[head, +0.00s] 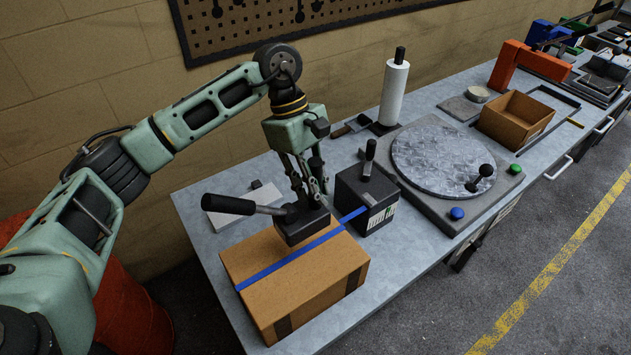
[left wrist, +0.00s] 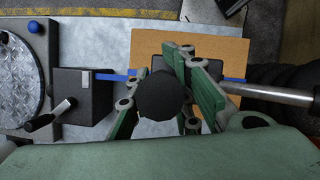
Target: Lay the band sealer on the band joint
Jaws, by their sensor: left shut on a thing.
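The band sealer (head: 301,227) is a dark block with a long lever handle pointing left. It is at the far side of the cardboard box top (head: 320,275), over the blue band (head: 278,268); whether it touches the band is unclear. My left gripper (head: 313,197) points down and is shut on the sealer's upper part. In the left wrist view the fingers (left wrist: 165,110) flank a black round knob (left wrist: 164,97), and the sealer's lever (left wrist: 270,93) sticks out right. The band joint is hidden. My right gripper is in neither view.
A black band dispenser (head: 352,203) stands close behind the box, with the band running to it. A grey pad (head: 222,221) lies left of it. Beyond are a turntable (head: 432,160), a white film roll (head: 394,92) and an open carton (head: 515,118).

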